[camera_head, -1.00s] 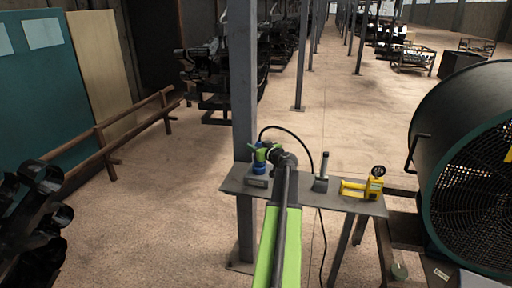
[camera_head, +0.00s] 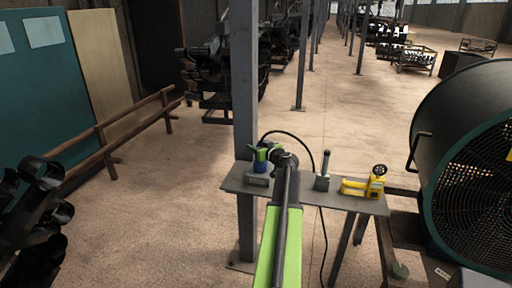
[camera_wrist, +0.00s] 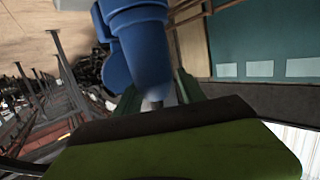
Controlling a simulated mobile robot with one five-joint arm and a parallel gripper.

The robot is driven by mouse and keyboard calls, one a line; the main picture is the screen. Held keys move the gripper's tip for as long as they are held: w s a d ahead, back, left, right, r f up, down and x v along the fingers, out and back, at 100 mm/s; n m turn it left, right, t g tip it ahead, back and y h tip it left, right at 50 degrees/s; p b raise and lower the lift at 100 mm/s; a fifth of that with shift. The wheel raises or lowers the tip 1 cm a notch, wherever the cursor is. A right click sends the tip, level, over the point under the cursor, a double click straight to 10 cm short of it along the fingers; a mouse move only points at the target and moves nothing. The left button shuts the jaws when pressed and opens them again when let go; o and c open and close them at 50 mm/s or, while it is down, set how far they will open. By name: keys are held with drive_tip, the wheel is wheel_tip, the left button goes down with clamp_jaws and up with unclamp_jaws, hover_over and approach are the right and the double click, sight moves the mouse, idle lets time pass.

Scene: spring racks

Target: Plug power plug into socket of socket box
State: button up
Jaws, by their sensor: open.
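The blue power plug (camera_head: 260,167) stands at the left end of a narrow grey shelf, just above the small grey socket box (camera_head: 257,180). Whether it is fully seated there, I cannot tell. My gripper (camera_head: 260,153), with green fingers, is at the top of the plug. In the wrist view the blue plug (camera_wrist: 141,45) fills the top middle, its narrow end pointing toward my palm. The open green fingers (camera_wrist: 158,88) lie on either side of that narrow end. The socket opening is hidden.
A black cable (camera_head: 299,141) arcs behind my arm and hangs below the shelf (camera_head: 334,199). A grey stand (camera_head: 322,178) and a yellow device (camera_head: 364,186) stand to the right on it. A steel post (camera_head: 245,90) rises close behind the left end. A large fan (camera_head: 465,165) is at right.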

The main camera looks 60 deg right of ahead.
drive_tip(key=p+v, duration=0.3)
drive_tip(key=v, duration=1.4)
drive_tip(key=shift+s, duration=0.1)
